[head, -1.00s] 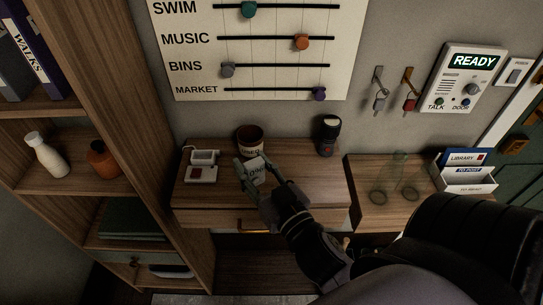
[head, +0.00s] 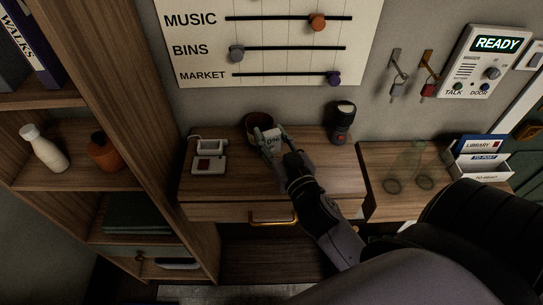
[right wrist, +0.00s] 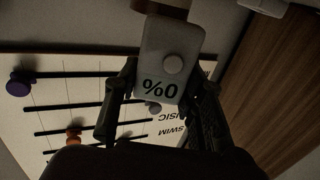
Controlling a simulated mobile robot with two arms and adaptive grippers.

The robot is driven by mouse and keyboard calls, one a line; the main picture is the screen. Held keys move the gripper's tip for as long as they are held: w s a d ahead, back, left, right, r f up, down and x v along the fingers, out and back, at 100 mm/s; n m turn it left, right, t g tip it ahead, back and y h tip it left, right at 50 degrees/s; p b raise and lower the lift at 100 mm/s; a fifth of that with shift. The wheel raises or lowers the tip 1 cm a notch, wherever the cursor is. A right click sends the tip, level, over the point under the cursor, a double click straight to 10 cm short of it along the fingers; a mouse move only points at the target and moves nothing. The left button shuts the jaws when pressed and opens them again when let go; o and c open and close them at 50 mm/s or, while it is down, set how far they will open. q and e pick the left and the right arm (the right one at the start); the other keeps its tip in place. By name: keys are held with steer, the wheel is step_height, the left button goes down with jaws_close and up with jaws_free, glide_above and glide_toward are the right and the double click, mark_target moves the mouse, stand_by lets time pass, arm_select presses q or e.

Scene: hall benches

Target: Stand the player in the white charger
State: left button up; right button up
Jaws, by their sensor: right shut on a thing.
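The player is a small white device (head: 271,141) with a round button and "0%" on its face. My right gripper (head: 268,140) is shut on it and holds it over the bench, in front of the dark red cup. In the right wrist view the player (right wrist: 169,62) sits between the two fingers, its lettering upside down. The white charger (head: 209,163) stands on the bench to the left of the player, apart from it. It has a slot-like upper part, a red square on its front and a cable. My left gripper is out of view.
A dark red cup (head: 258,124) stands just behind the player. A black torch (head: 341,122) stands to the right. Two clear glasses (head: 394,186) and a letter rack (head: 482,169) are on the lower bench. A wooden shelf (head: 136,120) rises close left of the charger.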

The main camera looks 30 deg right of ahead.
steer(key=shift+f, duration=0.75)
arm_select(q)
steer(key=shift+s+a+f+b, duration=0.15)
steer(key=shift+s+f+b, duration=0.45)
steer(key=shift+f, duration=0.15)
arm_select(e)
steer(key=shift+f, duration=2.35)
steer(key=shift+f, duration=0.1)
steer(key=shift+f, duration=0.15)
steer(key=o, duration=0.8)
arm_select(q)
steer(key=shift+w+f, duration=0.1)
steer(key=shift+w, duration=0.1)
arm_select(e)
steer(key=o, duration=0.3)
steer(key=shift+o, duration=0.2)
